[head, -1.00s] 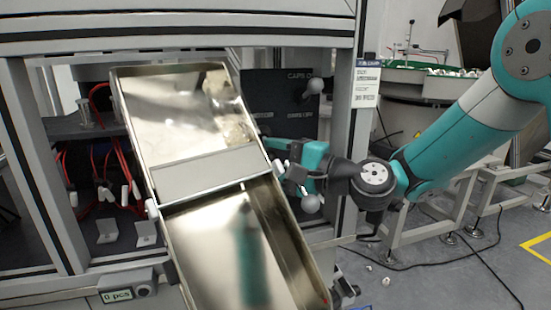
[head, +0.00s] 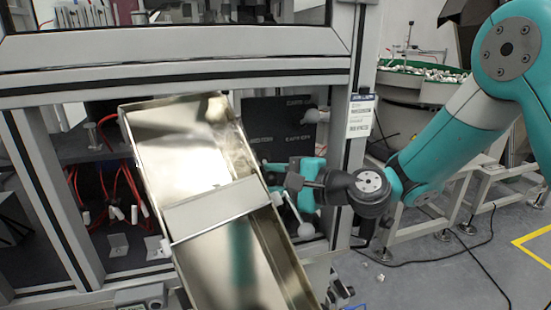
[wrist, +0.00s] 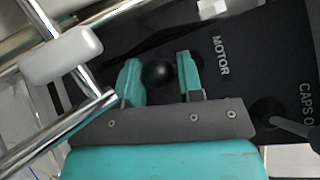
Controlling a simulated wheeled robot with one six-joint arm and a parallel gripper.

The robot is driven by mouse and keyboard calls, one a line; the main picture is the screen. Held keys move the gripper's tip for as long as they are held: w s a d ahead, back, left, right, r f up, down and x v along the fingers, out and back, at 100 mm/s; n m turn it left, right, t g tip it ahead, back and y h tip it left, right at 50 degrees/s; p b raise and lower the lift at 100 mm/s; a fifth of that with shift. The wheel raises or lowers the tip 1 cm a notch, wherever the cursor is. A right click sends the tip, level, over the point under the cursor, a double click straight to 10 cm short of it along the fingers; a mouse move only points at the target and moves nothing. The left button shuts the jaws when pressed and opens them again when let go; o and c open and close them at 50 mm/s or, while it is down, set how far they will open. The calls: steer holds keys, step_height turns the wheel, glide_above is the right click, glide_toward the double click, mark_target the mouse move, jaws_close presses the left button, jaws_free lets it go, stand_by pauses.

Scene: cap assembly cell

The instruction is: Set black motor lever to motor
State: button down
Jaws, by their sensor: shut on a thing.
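The black motor lever's round knob (wrist: 158,73) sits between the two teal fingers of my gripper (wrist: 160,82) in the wrist view. The gripper is shut on the knob; the fingers hide its sides, and the lever's shaft is not clear. The white word MOTOR (wrist: 221,56) is printed on the dark panel just right of the fingers. In the head view my gripper (head: 272,174) reaches in from the right, in front of the dark panel (head: 277,125). The tray's edge is close beside it, and the lever cannot be made out there.
A shiny metal tray (head: 190,218) stands tilted just left of my gripper. Grey ball knobs show above (head: 311,116) and below (head: 306,230) the gripper. Another lever (wrist: 292,127) is at the right in the wrist view, near the CAPS label. A frame post (head: 356,150) stands right of the panel.

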steer(key=p, duration=0.1)
steer(key=m+h+p, duration=0.1)
steer(key=p, duration=0.1)
steer(key=shift+s+r+g+p, duration=0.2)
steer(key=shift+r+g+p, duration=0.1)
steer(key=shift+r+g, duration=0.1)
steer(key=shift+f, duration=0.35)
steer(key=c, duration=0.8)
jaws_free()
steer(key=shift+c, duration=0.2)
steer(key=shift+r, duration=0.15)
steer(key=shift+w+r, duration=0.1)
steer(key=shift+r, duration=0.1)
steer(key=shift+d, duration=0.15)
steer(key=b+v, duration=0.1)
steer(key=v, duration=1.6)
